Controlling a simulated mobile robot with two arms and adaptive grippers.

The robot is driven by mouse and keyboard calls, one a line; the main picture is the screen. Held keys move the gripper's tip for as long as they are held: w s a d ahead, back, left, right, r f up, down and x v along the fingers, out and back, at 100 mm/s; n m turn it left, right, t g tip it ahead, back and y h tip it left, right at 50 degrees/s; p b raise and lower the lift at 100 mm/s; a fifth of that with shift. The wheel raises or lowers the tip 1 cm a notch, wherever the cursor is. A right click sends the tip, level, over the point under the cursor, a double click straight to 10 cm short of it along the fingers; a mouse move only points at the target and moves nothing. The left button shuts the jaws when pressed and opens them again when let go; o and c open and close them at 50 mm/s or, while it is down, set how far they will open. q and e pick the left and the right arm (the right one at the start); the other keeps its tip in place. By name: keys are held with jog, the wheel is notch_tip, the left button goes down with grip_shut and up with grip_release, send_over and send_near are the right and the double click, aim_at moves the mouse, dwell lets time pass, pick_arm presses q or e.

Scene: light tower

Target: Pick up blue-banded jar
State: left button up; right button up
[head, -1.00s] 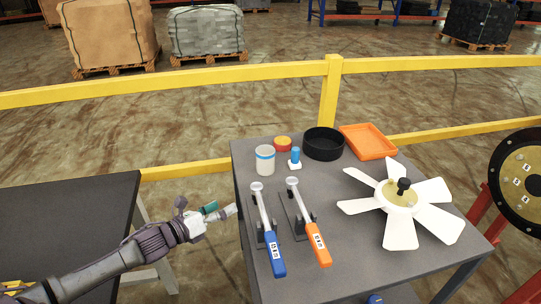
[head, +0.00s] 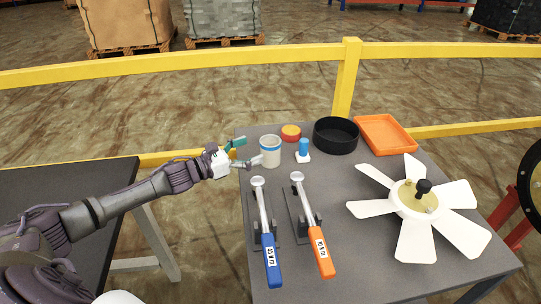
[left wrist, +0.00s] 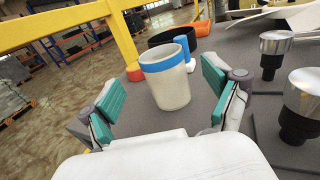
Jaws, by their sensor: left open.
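The blue-banded jar (head: 270,153) is a whitish cylinder with a blue band near its top, standing upright at the far left of the grey table (head: 345,235). It also shows in the left wrist view (left wrist: 169,88), centred ahead of and partly between the teal fingers. My left gripper (head: 248,153) is open and empty, at the left side of the jar, its fingers pointing toward it. In the left wrist view the open fingers (left wrist: 165,100) stand apart on either side of the jar, with gaps visible. My right gripper does not show.
Close to the jar are a red-and-yellow round item (head: 291,132), a small blue-topped piece (head: 303,150), a black round tray (head: 336,136) and an orange tray (head: 386,135). Blue (head: 271,260) and orange (head: 320,255) handled wrenches lie in front. A white fan (head: 418,205) is at right.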

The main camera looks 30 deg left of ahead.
aim_at(262, 146)
pick_arm(q)
jog(key=shift+w+d, duration=0.1)
jog(key=shift+w, duration=0.1)
jog(key=shift+w+d, duration=0.15)
jog(key=shift+w, duration=0.05)
jog(key=x, duration=0.4)
jog(key=shift+w+d+f, duration=0.1)
jog(key=shift+w+d, duration=0.15)
jog(key=shift+w, duration=0.05)
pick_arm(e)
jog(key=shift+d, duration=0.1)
pick_arm(q)
jog(key=c, duration=1)
jog(key=shift+c, duration=1.2)
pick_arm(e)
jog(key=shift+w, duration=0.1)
